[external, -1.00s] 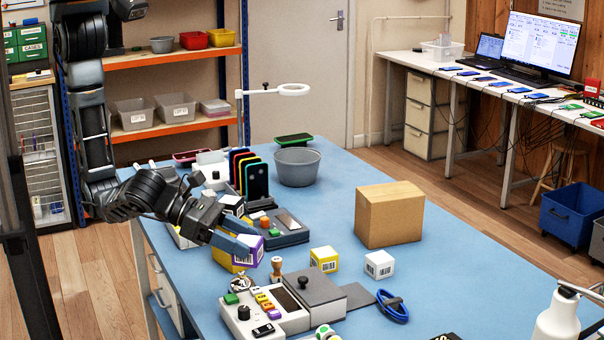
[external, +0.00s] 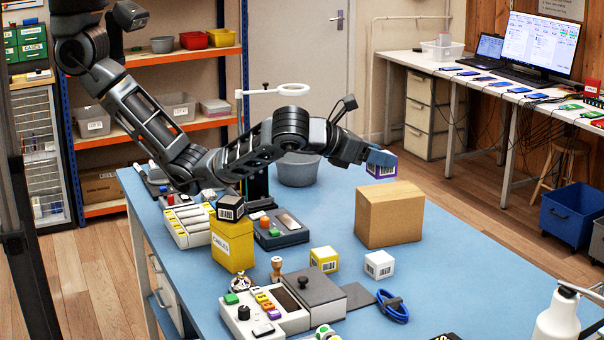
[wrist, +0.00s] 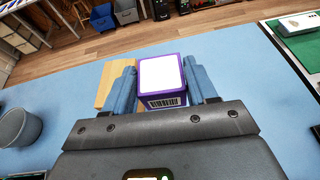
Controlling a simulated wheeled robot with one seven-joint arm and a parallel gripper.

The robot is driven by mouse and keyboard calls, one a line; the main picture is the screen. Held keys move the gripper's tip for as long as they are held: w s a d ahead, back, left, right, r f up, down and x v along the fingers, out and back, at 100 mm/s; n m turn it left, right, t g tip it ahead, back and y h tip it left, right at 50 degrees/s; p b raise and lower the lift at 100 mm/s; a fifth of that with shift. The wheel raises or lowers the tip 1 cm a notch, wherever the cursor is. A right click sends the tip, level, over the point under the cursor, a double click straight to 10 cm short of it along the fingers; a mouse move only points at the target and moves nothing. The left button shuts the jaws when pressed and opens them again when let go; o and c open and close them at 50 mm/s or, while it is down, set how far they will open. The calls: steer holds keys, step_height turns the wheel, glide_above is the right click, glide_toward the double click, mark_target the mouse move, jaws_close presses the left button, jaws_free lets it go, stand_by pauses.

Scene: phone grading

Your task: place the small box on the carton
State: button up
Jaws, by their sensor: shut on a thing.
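My gripper (external: 382,158) is shut on a small purple-and-white box (external: 381,168) with a barcode label. In the wrist view the small box (wrist: 162,78) sits between the two blue fingers, its white face toward the camera. The brown carton (external: 389,215) stands on the blue table. In the external view the held box is above and near the carton's back left top edge, apart from it as far as I can tell. In the wrist view the carton (wrist: 88,84) shows partly behind the left finger; the rest is hidden.
A yellow-edged box (external: 324,259) and a white box (external: 379,264) stand in front of the carton. A grey bowl (external: 297,169) is behind it to the left. A yellow container (external: 232,243) with a black-and-white box on top stands left. The table right of the carton is clear.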

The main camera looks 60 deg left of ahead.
steer(key=w+a+n+y, duration=0.1)
steer(key=w+a, duration=0.2)
steer(key=w, duration=0.1)
glide_above(393, 196)
step_height(393, 196, down, 7)
steer(key=shift+s+d+f+p, duration=0.15)
steer(key=shift+p, duration=0.15)
steer(key=shift+f, duration=2.1)
steer(key=o, duration=1.1)
steer(key=shift+c, duration=0.2)
steer(key=shift+r, duration=0.1)
